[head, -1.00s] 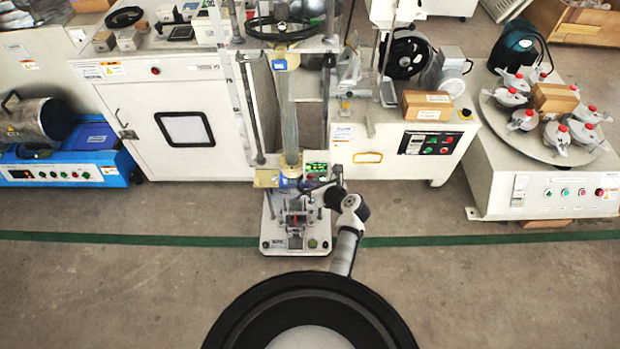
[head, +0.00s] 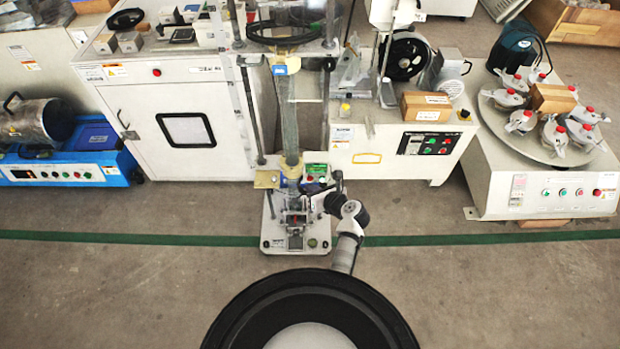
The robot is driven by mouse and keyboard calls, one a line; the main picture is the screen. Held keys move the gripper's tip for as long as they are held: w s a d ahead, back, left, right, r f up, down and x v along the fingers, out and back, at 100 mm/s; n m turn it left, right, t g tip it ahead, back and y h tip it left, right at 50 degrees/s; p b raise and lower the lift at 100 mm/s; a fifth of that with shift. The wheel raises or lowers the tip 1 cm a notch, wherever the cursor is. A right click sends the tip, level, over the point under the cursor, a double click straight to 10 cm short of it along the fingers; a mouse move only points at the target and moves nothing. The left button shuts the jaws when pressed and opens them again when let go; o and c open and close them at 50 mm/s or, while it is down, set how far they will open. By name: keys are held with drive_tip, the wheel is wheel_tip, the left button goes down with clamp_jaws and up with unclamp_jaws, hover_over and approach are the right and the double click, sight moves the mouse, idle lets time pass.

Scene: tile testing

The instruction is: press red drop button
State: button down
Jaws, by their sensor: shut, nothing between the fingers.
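The drop tester (head: 290,130) stands upright at the centre of the head view, on a pale base plate (head: 270,243) on the floor. A small control box with a green panel (head: 316,170) is mounted on its right side. Small reddish marks show on and near that box, but I cannot tell which one is the red drop button. My gripper (head: 316,202) is just below the box, beside the tester's lower mechanism (head: 295,205). It looks shut and empty. Its fingertips are small and partly lost against the mechanism, and I cannot tell whether they touch anything.
A white cabinet (head: 150,125) stands left of the tester, and a white machine with a red button (head: 430,145) stands right. A round-table machine (head: 540,185) is at far right, a blue machine (head: 90,165) at far left. The floor in front is clear.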

drive_tip(key=s+p, duration=0.3)
drive_tip(key=s, duration=0.2)
idle(0.4)
idle(0.7)
